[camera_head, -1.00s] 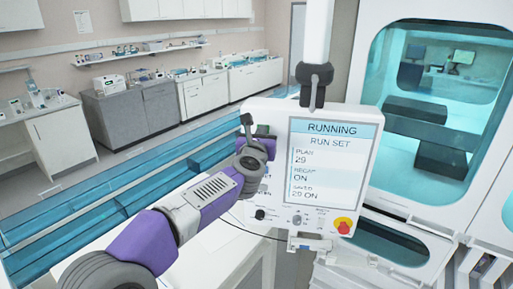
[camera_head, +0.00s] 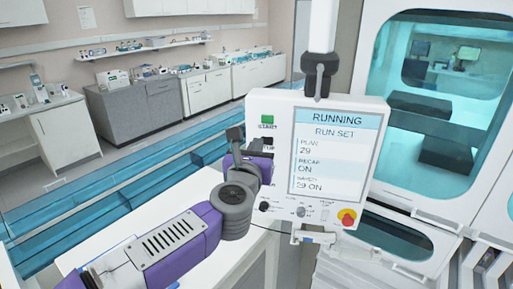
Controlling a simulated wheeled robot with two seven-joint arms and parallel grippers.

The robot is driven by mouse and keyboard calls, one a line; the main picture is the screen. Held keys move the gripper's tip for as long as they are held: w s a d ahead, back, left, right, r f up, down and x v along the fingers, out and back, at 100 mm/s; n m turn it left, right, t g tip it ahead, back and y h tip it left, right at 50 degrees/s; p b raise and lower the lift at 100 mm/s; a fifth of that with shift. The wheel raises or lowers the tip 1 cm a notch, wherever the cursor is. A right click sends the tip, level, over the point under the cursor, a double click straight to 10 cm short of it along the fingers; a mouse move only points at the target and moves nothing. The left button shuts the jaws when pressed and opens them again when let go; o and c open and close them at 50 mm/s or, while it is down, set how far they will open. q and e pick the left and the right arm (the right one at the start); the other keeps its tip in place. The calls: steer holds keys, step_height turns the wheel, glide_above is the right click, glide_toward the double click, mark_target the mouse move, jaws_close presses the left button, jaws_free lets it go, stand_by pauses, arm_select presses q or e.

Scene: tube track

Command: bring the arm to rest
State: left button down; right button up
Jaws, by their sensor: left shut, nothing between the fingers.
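My left arm comes in from the lower left, purple and grey. Its left gripper (camera_head: 235,136) is small and dark, shut and empty, just left of the control panel (camera_head: 275,205). The purple wrist overlaps the panel's left edge in the picture; I cannot tell if they touch. The panel's screen (camera_head: 327,155) reads RUNNING, RUN SET, PLAN 29, RECAP ON. A green button (camera_head: 267,121) shows at the panel's upper left; the label under it is partly hidden by the wrist. My right gripper is not in view.
A red knob on yellow (camera_head: 347,218) sits at the panel's lower right. A post (camera_head: 322,28) holds the panel from above. A white machine with a teal window (camera_head: 445,120) stands right. A white surface (camera_head: 150,205) lies under the arm; cabinets (camera_head: 137,108) line the back wall.

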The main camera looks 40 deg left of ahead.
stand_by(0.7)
